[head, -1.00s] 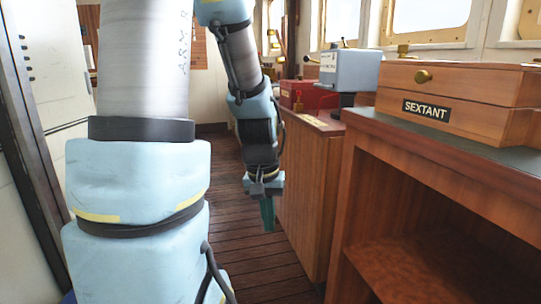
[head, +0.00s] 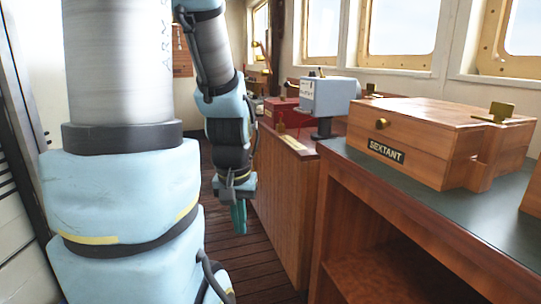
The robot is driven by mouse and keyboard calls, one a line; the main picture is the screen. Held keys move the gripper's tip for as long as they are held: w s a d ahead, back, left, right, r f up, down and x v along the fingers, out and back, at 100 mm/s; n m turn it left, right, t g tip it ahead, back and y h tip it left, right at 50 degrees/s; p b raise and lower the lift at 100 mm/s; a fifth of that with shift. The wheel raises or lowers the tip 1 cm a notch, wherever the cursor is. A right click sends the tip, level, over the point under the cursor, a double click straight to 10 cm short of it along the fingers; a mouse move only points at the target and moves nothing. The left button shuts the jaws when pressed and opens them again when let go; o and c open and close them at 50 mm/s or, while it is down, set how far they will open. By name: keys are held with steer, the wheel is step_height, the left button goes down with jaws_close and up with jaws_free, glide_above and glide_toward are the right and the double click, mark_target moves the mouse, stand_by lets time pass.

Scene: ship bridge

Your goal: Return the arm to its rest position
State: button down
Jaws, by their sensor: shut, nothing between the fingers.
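My gripper (head: 239,218) hangs at the end of my arm, left of the middle of the head view, pointing down. Its fingers are together, with nothing held between them. It is over the dark plank floor, left of the wooden cabinet (head: 283,205), and looks apart from it. The upper part of my arm runs up out of the picture at the top.
A wooden box labelled SEXTANT (head: 430,135) sits on the dark-topped desk (head: 470,215) at right. A grey device (head: 328,97) and a red box (head: 280,113) stand beyond it. Plank floor (head: 262,262) lies open between my arm and the furniture.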

step_height(320, 180, up, 14)
steer(key=p, duration=1.1)
steer(key=shift+p, duration=0.3)
steer(key=c, duration=1.6)
jaws_free()
